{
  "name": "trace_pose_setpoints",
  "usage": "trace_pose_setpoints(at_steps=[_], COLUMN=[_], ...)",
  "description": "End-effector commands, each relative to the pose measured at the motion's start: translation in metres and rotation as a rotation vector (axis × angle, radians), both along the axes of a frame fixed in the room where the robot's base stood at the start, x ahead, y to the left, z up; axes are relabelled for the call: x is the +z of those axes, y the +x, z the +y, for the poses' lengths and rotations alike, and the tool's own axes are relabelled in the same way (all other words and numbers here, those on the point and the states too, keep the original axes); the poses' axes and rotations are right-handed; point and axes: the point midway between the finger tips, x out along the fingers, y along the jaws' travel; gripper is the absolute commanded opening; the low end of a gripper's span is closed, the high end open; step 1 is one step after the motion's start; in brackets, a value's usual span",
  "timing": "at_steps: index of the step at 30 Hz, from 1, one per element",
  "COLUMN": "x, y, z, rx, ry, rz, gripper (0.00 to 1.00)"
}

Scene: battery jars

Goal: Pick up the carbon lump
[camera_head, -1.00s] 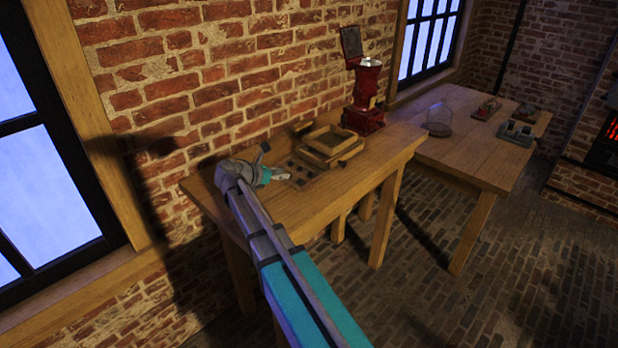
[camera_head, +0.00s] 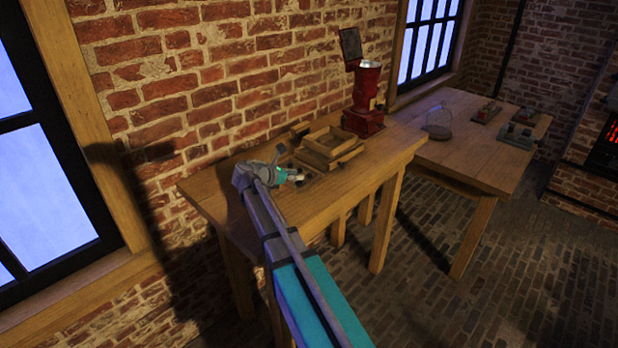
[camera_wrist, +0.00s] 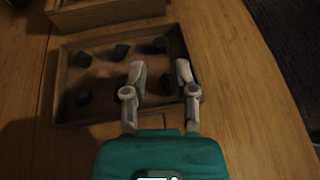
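Several dark carbon lumps lie in a shallow wooden tray (camera_wrist: 62,80) in the wrist view. One lump (camera_wrist: 167,84) shows between the fingers of my gripper (camera_wrist: 161,70). Others are a lump (camera_wrist: 159,45) just past the fingertips, a lump (camera_wrist: 120,52) and a lump (camera_wrist: 82,59) along the far side, and a lump (camera_wrist: 82,98) at the left. My gripper is open, with its fingers apart and over the tray's right part.
A wooden box (camera_head: 328,143) stands just beyond the tray on the wooden table (camera_head: 330,205). A red grinder-like machine (camera_head: 366,100) stands at the table's far end. A second table (camera_head: 470,150) holds a glass jar (camera_head: 438,121). Bare tabletop lies right of the tray.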

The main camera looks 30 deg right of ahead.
Motion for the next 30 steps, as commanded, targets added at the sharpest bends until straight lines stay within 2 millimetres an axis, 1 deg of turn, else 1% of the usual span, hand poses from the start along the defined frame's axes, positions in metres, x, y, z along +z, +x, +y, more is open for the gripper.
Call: trace_pose_setpoints(at_steps=[1, 6, 9, 12, 30], x=[-0.005, -0.014, -0.018, -0.019, -0.019], y=[0.001, 0.004, 0.006, 0.008, 0.008], z=[-0.005, -0.022, -0.032, -0.037, -0.039], rx=[-0.001, -0.001, -0.001, 0.001, 0.002], ry=[0.000, 0.000, 0.000, 0.000, 0.000], rz=[-0.001, 0.000, 0.000, 0.000, 0.000], gripper=[0.36, 0.36, 0.36, 0.36, 0.36])
